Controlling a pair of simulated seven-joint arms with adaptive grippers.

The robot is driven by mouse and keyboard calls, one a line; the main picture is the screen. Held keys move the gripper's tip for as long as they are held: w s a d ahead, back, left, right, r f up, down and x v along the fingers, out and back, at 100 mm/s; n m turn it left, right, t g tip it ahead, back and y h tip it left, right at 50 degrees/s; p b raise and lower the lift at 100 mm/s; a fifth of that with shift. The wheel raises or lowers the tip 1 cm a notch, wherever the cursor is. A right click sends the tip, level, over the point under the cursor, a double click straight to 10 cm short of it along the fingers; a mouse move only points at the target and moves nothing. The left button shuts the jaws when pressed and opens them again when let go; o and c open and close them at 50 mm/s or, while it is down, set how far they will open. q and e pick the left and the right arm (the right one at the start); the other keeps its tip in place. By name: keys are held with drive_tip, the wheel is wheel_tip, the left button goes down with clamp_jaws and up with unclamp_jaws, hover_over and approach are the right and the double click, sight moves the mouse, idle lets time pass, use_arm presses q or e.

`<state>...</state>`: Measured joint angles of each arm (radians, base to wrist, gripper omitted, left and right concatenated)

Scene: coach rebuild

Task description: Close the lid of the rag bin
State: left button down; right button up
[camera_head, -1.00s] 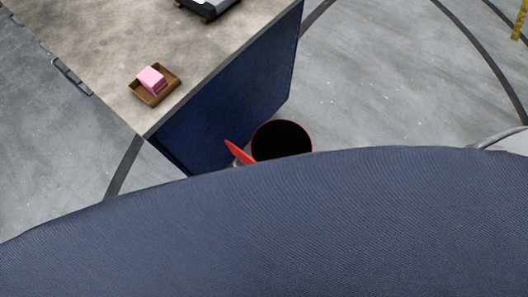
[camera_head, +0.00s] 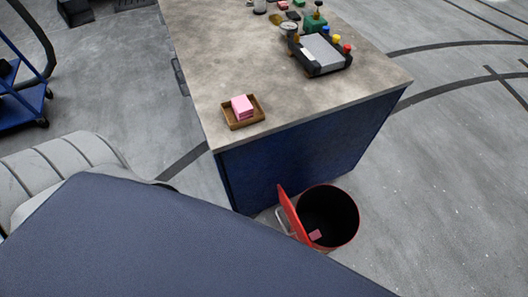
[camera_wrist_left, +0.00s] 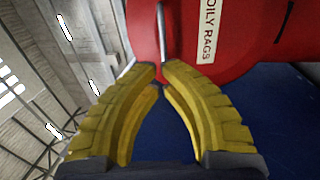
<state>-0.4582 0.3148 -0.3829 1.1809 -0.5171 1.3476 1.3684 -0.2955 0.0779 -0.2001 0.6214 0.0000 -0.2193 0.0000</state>
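The red rag bin (camera_head: 354,238) stands on the floor beside the blue bench in the head view. Its dark mouth is uncovered, and the red lid (camera_head: 292,216) stands tilted up at its left. A pink scrap (camera_head: 315,235) shows inside. In the left wrist view, a red rounded face (camera_wrist_left: 250,55) carries an "OILY RAGS" label (camera_wrist_left: 209,30) and a metal handle bar (camera_wrist_left: 162,30). My left gripper (camera_wrist_left: 160,68) has its yellow fingertips nearly together at the bar's lower end, with no clear grip on it. My right gripper is in neither view.
The workbench (camera_head: 205,65) holds a wooden tray (camera_head: 245,123) with a pink block (camera_head: 242,106) and a dark-framed device (camera_head: 320,54). A blue fabric-like surface (camera_head: 150,245) fills the foreground and hides the area below the lid. Floor (camera_head: 450,180) right of the bin is clear.

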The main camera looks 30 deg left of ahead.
use_arm(q)
drive_tip(key=x, duration=1.3)
